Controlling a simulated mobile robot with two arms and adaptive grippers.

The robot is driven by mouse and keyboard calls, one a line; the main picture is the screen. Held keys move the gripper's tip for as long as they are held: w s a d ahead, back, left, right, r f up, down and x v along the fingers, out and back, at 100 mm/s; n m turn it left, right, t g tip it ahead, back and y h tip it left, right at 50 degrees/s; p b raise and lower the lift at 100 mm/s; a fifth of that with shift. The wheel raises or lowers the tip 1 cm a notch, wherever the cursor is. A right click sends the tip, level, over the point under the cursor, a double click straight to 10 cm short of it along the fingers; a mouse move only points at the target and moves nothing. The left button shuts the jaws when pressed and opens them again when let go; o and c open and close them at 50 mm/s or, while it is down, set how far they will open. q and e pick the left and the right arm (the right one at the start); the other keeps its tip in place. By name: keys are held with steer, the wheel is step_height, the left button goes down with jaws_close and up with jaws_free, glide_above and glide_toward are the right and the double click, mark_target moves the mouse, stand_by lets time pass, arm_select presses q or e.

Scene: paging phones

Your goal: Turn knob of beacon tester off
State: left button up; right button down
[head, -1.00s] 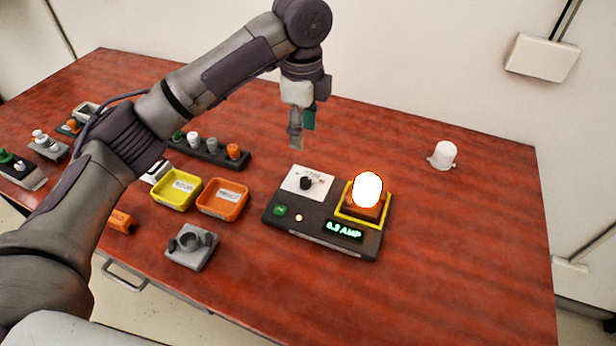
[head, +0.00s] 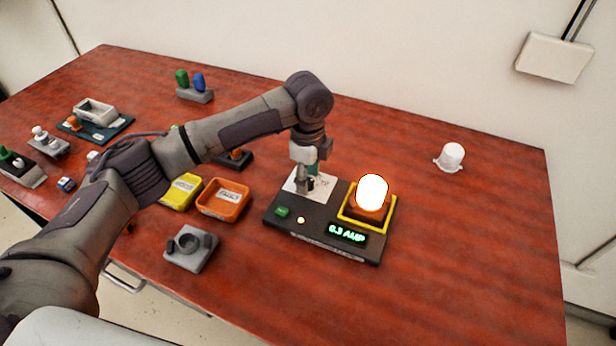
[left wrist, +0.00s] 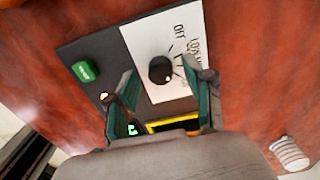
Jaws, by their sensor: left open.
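The beacon tester (head: 318,243) is a dark box on the red table with a lit display reading 0.3 AMP. A brightly glowing beacon (head: 372,190) stands in its yellow-rimmed seat. In the left wrist view the black knob (left wrist: 161,70) sits on a white dial plate (left wrist: 150,45) with "OFF" printed near it. Its white pointer mark faces away from the "OFF" word. My left gripper (left wrist: 163,92) is open, with its green-lined fingers on either side of the knob's area. In the head view the left gripper (head: 306,184) is low over the dial. I cannot tell whether it touches the knob. My right gripper is not in view.
A yellow tray (head: 180,192) and an orange tray (head: 222,200) lie left of the tester. A grey holder (head: 190,249) stands in front of them. A white cap (head: 451,157) stands at the right. The table's right side is mostly clear.

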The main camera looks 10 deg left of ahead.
arm_select(q)
steer(key=shift+f, duration=0.5)
jaws_close()
steer(key=shift+r+p, duration=0.2)
steer(key=shift+p, duration=0.4)
steer(key=n+p, duration=1.2)
steer(key=p, duration=0.3)
steer(key=shift+p, duration=0.35)
steer(key=n+p, duration=0.3)
steer(key=n, duration=0.1)
steer(key=shift+f+n+p, duration=0.1)
steer(key=shift+n+p, duration=0.45)
steer(key=shift+n, duration=0.35)
steer(key=shift+w, duration=0.1)
